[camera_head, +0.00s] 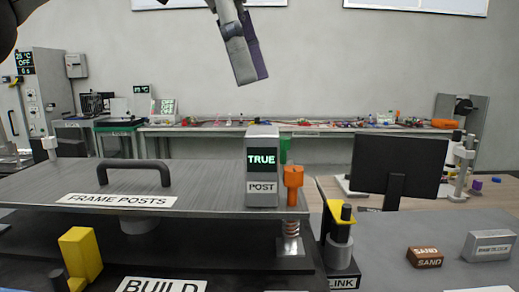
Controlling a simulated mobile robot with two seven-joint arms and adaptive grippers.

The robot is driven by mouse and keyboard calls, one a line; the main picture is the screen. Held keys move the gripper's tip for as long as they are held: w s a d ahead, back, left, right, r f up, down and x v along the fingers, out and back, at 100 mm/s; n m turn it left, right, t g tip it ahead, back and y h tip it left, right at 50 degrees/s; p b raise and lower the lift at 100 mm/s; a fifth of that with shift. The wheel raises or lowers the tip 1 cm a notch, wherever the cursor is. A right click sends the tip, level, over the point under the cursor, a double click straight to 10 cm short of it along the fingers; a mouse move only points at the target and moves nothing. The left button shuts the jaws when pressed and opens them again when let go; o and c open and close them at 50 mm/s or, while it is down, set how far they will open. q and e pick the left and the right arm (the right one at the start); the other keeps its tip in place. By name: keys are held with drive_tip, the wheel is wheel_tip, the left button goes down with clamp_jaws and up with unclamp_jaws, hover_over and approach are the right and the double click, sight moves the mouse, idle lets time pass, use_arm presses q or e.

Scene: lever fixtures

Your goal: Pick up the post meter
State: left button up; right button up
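The post meter (262,168) is a grey upright box with a dark screen reading "TRUE" and a "POST" label. It stands at the right end of a grey metal plate (215,190) labelled "FRAME POSTS". A gripper (246,80), which appears to be my left one, hangs above the meter and slightly left of it. It points down, clear of the meter. Its grey and purple finger parts overlap in this view, so whether it is open or shut is unclear. My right gripper is not in view.
An orange knob (293,182) on a spring post stands close to the meter's right, with a green piece (284,150) behind. A black handle (134,173) rises from the plate's left. A yellow block (80,255), a black-and-yellow lever (341,235) and a monitor (400,165) stand nearby.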

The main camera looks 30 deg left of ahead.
sight(271, 158)
use_arm(q)
drive_tip(key=shift+f, duration=0.2)
drive_tip(key=x, duration=0.3)
drive_tip(key=b+x, duration=0.1)
drive_tip(key=x, duration=0.3)
drive_tip(key=s+x, duration=0.1)
drive_tip(key=x, duration=0.2)
drive_tip(key=shift+d+f, duration=0.15)
drive_tip(key=shift+f, duration=0.2)
drive_tip(key=shift+w+d+f+b, duration=0.1)
drive_tip(key=shift+d+f+b, duration=0.05)
drive_tip(key=shift+f+b, duration=0.2)
drive_tip(key=shift+c, duration=0.8)
drive_tip(key=shift+r, duration=0.1)
drive_tip(key=c, duration=1.5)
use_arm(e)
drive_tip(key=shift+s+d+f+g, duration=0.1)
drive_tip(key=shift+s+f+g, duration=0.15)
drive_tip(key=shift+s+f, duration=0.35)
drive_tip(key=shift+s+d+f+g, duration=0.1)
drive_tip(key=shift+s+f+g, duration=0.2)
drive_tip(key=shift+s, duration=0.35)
